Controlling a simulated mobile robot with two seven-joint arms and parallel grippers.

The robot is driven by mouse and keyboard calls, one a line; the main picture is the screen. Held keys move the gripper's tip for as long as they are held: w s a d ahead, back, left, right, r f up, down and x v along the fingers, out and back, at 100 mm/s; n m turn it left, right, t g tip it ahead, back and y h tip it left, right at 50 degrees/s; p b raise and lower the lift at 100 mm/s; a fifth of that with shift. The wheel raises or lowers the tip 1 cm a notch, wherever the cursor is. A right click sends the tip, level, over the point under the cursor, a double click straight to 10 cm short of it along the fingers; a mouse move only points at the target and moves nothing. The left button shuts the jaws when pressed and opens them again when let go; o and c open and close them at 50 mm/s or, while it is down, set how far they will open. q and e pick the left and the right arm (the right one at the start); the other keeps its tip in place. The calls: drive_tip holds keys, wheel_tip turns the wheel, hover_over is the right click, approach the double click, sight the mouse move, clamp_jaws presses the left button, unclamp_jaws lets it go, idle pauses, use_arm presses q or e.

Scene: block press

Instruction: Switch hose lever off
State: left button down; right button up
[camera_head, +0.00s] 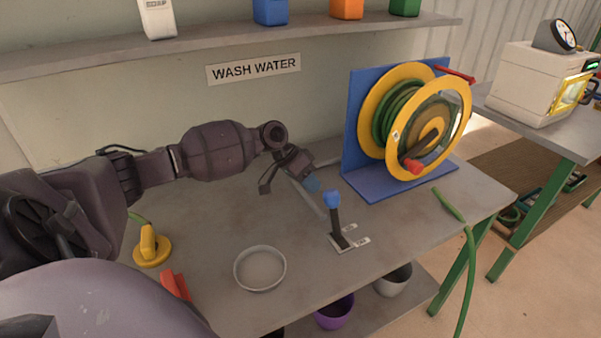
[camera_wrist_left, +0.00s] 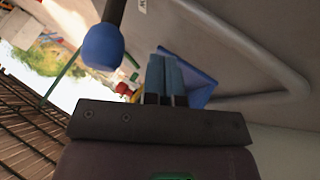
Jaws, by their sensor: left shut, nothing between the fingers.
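The hose lever has a black shaft and a blue knob (camera_head: 332,199). It stands nearly upright on a small base plate with two white labels (camera_head: 352,236) on the bench. In the left wrist view the blue knob (camera_wrist_left: 103,46) is large, just left of the fingers. My left gripper (camera_head: 312,184) has its blue-tipped fingers shut with nothing between them. It is close to the knob, on its left in the head view, and a small gap seems to separate them. In the wrist view the fingertips (camera_wrist_left: 164,62) lie together. My right gripper is not in view.
A yellow hose reel (camera_head: 415,122) on a blue stand (camera_head: 362,180) is behind the lever. A round metal dish (camera_head: 260,268), a yellow fitting (camera_head: 150,246) and a red object (camera_head: 175,284) lie nearer. A green hose (camera_head: 468,265) hangs off the bench's right edge.

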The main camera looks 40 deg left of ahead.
use_arm(q)
drive_tip(key=shift+s+d+r, duration=0.15)
drive_tip(key=shift+d+r, duration=0.1)
drive_tip(key=shift+d, duration=0.4)
drive_tip(key=shift+s+d+r, duration=0.15)
drive_tip(key=shift+d+r, duration=0.1)
drive_tip(key=shift+d, duration=0.35)
